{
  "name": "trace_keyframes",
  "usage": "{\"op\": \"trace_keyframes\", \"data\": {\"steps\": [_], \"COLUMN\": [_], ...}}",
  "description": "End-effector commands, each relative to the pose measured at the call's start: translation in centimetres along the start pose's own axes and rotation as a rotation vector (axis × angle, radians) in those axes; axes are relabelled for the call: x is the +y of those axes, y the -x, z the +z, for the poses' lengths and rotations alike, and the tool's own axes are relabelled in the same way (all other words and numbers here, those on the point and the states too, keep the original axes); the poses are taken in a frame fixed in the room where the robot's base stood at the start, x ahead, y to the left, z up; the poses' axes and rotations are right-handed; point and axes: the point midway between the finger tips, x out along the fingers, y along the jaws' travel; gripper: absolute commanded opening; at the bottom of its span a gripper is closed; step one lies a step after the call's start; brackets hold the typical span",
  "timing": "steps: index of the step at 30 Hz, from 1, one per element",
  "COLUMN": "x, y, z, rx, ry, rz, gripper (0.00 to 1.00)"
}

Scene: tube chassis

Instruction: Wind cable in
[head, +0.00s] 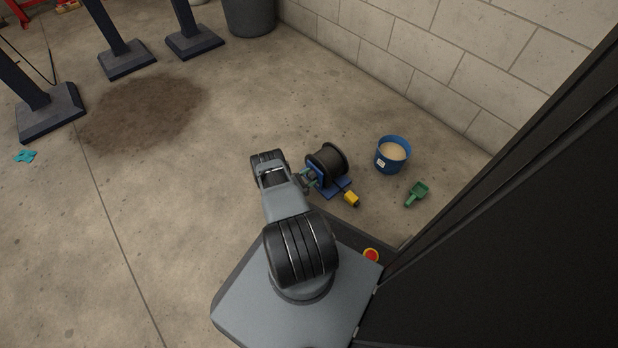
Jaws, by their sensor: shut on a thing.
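A cable reel (327,160) with a black drum of wound cable stands on a blue base on the concrete floor, in the middle of the head view. A yellow block, perhaps a plug or connector (351,199), lies at the front right of the base. My gripper (309,179) is at the left side of the drum, low against the reel. It is shut on a small part there, which looks like the reel's crank handle. The fingers and the handle are small and partly hidden by my arm. I cannot make out any loose cable trailing across the floor.
A blue bucket of sand-coloured material (393,154) and a green scoop (417,194) are right of the reel. A block wall (430,70) runs behind them. Dark stands (125,58), a stain (145,112) and a teal cloth (25,156) are at left.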

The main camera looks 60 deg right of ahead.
Motion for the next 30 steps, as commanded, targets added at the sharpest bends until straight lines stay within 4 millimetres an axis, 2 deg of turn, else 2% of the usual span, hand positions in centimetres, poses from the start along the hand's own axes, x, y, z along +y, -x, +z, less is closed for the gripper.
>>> {"op": "trace_keyframes", "data": {"steps": [9, 26, 27, 30], "x": [0.25, 0.28, 0.28, 0.23], "y": [0.05, 0.05, 0.05, 0.01], "z": [-0.15, -0.15, -0.15, -0.10], "rx": [0.005, 0.005, 0.005, 0.004], "ry": [-0.107, -0.130, -0.129, -0.128], "rz": [0.004, 0.004, 0.004, 0.003], "gripper": [0.24, 0.24, 0.51, 0.61]}}
